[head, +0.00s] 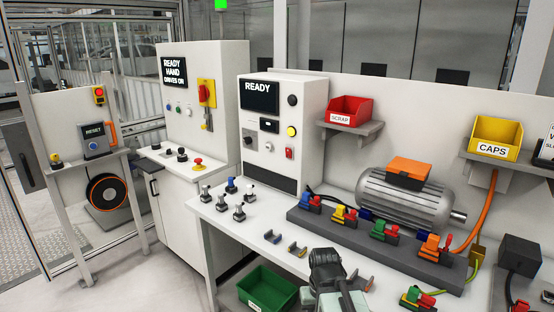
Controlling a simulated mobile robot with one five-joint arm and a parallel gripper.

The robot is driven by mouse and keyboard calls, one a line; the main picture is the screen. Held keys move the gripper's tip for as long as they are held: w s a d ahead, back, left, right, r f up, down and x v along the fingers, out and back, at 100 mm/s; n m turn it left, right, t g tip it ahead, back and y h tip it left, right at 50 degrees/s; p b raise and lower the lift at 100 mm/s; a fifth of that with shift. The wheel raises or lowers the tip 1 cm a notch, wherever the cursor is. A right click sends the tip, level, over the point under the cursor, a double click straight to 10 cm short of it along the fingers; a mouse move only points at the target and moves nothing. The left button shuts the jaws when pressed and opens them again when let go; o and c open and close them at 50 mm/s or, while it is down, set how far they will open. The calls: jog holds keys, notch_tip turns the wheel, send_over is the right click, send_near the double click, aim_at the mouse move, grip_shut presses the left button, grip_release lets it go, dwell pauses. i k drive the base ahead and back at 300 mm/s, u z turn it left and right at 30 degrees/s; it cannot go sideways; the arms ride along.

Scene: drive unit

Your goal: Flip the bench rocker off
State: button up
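The bench console (283,177) is a white cabinet at the back left of the bench, with a screen reading READY. A small red switch (289,153) low on the right of its front looks like the bench rocker. It is too small to tell which way it is tipped. My gripper (325,262) is at the bottom centre, over the front of the bench, well below and to the right of the console. It is apart from the switch. Its fingers are not clear, so I cannot tell whether it is open or holds anything.
A grey motor (405,200) and several coloured clamps stand on a dark base right of the console. A green bin (262,289) is below.

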aim_at(289, 151)
jog(key=u, duration=0.3)
jog(key=k, duration=0.55)
jog(key=z, duration=0.35)
jog(key=i, duration=0.55)
jog(key=u, duration=0.8)
jog(key=i, duration=1.55)
jog(key=u, duration=1.2)
